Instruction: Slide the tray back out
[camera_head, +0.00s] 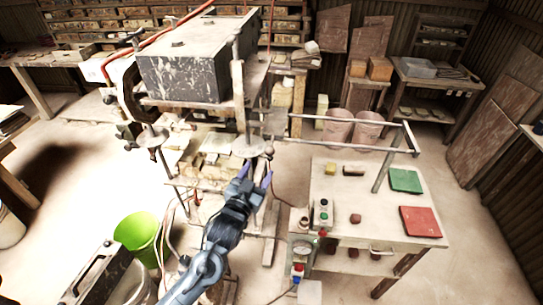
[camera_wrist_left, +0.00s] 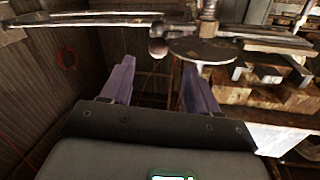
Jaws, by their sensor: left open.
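The press (camera_head: 195,70) stands at upper left in the head view, with a heavy dark block on top and metal rods. A round metal plate (camera_head: 249,147) sits low at its front; I take it to be the tray but cannot be sure. A ball knob (camera_head: 269,151) is at its edge. My left gripper (camera_head: 257,177) is open and empty just in front of the plate and knob. In the left wrist view, the plate (camera_wrist_left: 203,51) and knob (camera_wrist_left: 157,48) lie beyond the two fingers (camera_wrist_left: 158,85), with the knob roughly between them and apart from both. The right gripper is out of view.
A work table (camera_head: 330,225) stands at right with a green square (camera_head: 405,181), a red square (camera_head: 420,222), small blocks and a button box (camera_head: 323,214). A metal rail (camera_head: 350,112) runs above its back. A green bucket (camera_head: 138,232) stands at lower left.

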